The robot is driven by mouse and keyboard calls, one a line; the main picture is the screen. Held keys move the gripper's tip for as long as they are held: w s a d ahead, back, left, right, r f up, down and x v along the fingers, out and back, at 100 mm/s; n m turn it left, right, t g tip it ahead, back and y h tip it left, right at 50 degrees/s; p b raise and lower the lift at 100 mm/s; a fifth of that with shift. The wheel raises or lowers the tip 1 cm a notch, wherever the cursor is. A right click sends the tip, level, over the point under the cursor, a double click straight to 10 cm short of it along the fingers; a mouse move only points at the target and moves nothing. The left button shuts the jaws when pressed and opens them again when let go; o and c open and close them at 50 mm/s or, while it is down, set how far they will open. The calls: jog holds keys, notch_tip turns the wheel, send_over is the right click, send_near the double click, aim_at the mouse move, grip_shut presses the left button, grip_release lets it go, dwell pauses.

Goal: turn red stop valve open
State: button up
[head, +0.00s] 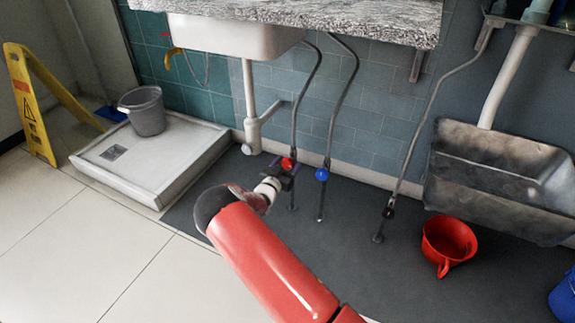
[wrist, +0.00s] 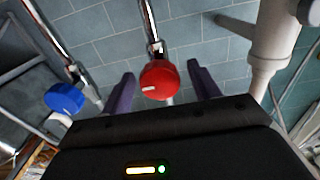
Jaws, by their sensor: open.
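The red stop valve (head: 287,163) sits on a grey supply pipe under the sink. In the wrist view its round red knob (wrist: 159,80) shows a short white mark toward its lower left. My gripper (head: 284,175) is at the red valve. In the wrist view its two purple fingers (wrist: 162,90) are open, one on each side of the red knob, with a gap visible on both sides. The blue valve (head: 322,174) is on the neighbouring pipe to the right. It also shows at the left in the wrist view (wrist: 64,98).
A white drain pipe (head: 251,110) stands close left of the red valve, under the sink (head: 235,38). A red pot (head: 448,243) and a metal trough (head: 495,180) are at right. A grey bucket (head: 146,110) stands on the shower tray (head: 140,185) at left.

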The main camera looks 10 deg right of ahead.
jog(key=shift+w+d, duration=0.15)
jog(key=shift+c, duration=0.2)
jog(key=c, duration=0.9)
